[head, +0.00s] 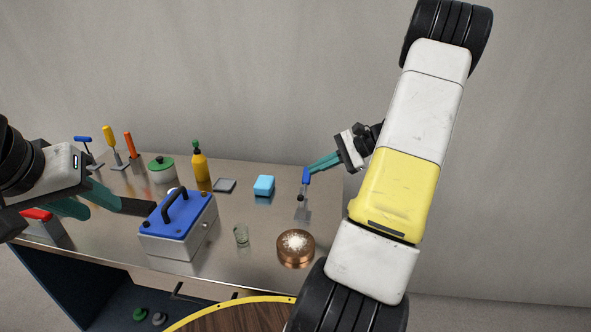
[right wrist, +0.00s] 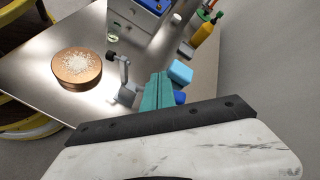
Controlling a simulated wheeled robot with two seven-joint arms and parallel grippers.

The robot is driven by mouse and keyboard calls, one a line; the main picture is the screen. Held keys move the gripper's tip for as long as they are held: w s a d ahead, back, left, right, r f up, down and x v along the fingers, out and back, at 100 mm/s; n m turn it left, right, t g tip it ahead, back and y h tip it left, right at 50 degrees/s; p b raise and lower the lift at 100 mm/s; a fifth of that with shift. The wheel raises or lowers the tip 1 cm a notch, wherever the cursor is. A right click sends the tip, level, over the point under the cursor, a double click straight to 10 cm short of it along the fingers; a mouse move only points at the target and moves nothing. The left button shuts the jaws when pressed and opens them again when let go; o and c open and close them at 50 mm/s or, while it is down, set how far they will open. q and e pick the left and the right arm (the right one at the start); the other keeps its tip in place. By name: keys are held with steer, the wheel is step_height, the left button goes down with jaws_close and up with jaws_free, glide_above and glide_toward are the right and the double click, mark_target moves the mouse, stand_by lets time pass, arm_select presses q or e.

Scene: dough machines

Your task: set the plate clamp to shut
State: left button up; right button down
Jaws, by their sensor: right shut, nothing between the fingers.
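A small clamp with a blue-tipped lever (head: 305,178) stands on a grey base plate (head: 303,214) at the table's right side. I take it for the plate clamp; its lever stands nearly upright. In the right wrist view its metal arm (right wrist: 123,70) shows left of my fingers, and its blue grip (right wrist: 180,98) is partly hidden behind them. My right gripper (head: 311,168) is shut and empty, its tips at or very near the blue grip; I cannot tell whether they touch. My left gripper (head: 104,211) looks open, at the left beside the blue-lidded box.
The blue-lidded box (head: 176,240), glass (head: 241,235) and copper bowl of white powder (head: 296,249) stand towards the front. A blue block (head: 264,186), grey tile (head: 225,186), yellow bottle (head: 200,168) and green-lidded pot (head: 161,170) stand behind. Other levers (head: 112,140) are at the back left.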

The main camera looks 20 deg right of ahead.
steer(key=d+f+m+t, duration=0.5)
steer(key=d+f, duration=0.3)
steer(key=d, duration=0.3)
steer(key=shift+y, duration=0.3)
steer(key=x, duration=0.9)
steer(key=shift+w+a+f, duration=0.15)
steer(key=shift+a, duration=0.25)
steer(key=r, duration=0.1)
steer(key=s+a+r, duration=0.1)
steer(key=shift+r, duration=0.3)
steer(key=shift+s+a+r, duration=0.2)
steer(key=shift+r, duration=0.15)
steer(key=shift+r, duration=0.15)
steer(key=s+a+r+n+t, duration=0.3)
steer(key=s+r+n, duration=0.2)
steer(key=n, duration=0.2)
